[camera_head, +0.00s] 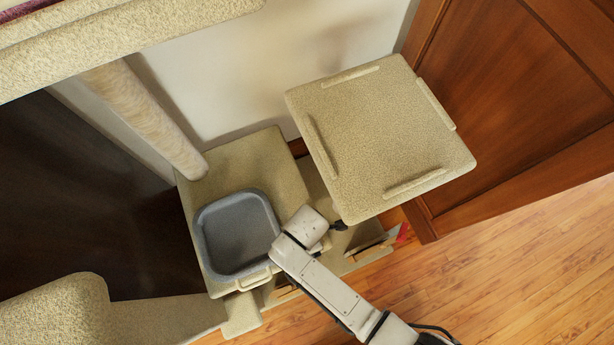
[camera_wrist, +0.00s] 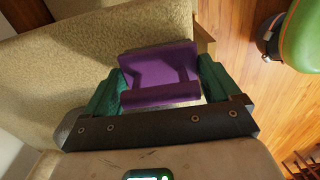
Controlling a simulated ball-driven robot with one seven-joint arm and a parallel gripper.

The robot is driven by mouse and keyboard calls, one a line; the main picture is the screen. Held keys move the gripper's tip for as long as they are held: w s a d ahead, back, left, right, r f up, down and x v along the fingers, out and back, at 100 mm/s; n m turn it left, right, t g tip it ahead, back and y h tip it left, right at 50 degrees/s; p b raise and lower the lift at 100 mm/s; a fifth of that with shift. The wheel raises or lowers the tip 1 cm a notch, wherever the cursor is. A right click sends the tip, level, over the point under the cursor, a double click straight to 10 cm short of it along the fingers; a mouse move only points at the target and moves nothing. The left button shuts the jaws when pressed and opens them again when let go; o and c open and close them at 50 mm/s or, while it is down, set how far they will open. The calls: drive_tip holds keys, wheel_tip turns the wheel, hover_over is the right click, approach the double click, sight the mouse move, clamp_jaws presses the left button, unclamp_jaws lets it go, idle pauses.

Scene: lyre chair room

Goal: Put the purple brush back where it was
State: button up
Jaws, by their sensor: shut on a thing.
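The purple brush (camera_wrist: 158,68) is between the green finger pads of my gripper (camera_wrist: 162,88) in the wrist view. The gripper is shut on it, with a pad touching each side. A beige carpeted surface (camera_wrist: 60,62) lies behind and to the left of the brush; I cannot tell whether the brush touches it. In the head view my gripper (camera_head: 338,226) shows only as a small dark part at the lower edge of the raised beige platform (camera_head: 385,135). The brush cannot be made out there.
A grey-blue basin (camera_head: 238,235) sits in the beige stand (camera_head: 250,160), left of my wrist. A carpeted post (camera_head: 145,115) rises behind it. A wooden door (camera_head: 520,100) stands at the right. The wooden floor (camera_head: 500,270) is clear at lower right. A small red thing (camera_head: 402,233) shows below the platform.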

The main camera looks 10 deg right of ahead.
drive_tip(key=shift+f, duration=0.1)
drive_tip(key=o, duration=0.6)
drive_tip(key=shift+o, duration=0.2)
wheel_tip(320, 180, up, 12)
drive_tip(key=p, duration=0.3)
